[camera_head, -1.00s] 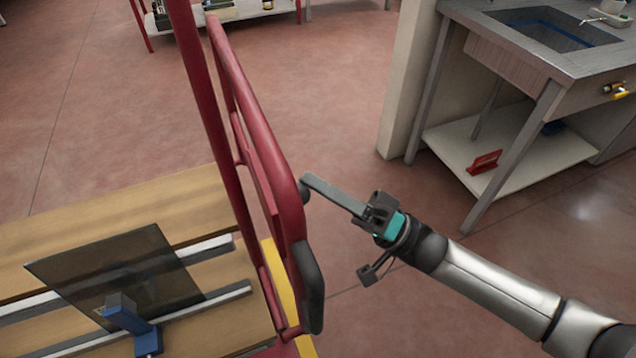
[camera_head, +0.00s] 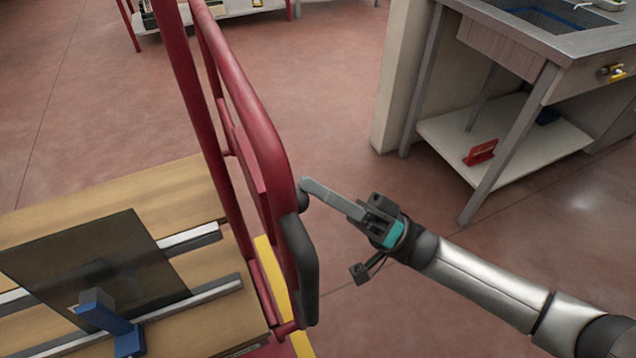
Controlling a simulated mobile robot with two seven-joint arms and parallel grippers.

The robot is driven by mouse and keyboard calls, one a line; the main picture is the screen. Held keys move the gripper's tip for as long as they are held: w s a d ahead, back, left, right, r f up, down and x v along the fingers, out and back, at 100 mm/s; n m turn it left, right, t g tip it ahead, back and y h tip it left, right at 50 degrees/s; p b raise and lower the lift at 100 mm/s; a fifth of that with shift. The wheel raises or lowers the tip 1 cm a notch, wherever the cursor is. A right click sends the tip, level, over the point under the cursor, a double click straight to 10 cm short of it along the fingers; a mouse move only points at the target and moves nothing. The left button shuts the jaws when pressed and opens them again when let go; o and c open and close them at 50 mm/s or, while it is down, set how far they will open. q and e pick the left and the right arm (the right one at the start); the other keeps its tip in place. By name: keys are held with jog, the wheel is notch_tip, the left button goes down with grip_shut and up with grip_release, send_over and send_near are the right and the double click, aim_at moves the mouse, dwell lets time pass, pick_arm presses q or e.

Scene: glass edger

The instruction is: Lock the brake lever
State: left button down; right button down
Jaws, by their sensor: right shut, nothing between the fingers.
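The brake lever (camera_head: 328,194) is a grey bar. It sticks out to the right from a dark round pivot on the red cart frame (camera_head: 253,125), sloping down toward its outer end. My right gripper (camera_head: 366,214) comes in from the lower right. It is shut with nothing held, and its dark fingers are right at the lever's outer end, overlapping it in the picture. I cannot tell whether they touch. My left gripper is not in view.
A black grip (camera_head: 302,270) is on the cart's rail. A dark glass sheet (camera_head: 85,265) lies on the wooden deck (camera_head: 130,195) beside a blue clamp (camera_head: 112,322). A grey sink bench (camera_head: 540,50) stands at the upper right. Red floor lies between.

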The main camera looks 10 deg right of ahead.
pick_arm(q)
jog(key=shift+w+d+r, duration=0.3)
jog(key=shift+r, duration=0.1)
pick_arm(e)
jog(key=shift+s+f, duration=0.25)
jog(key=shift+f, duration=0.45)
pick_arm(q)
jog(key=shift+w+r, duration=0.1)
pick_arm(e)
jog(key=shift+f, duration=0.1)
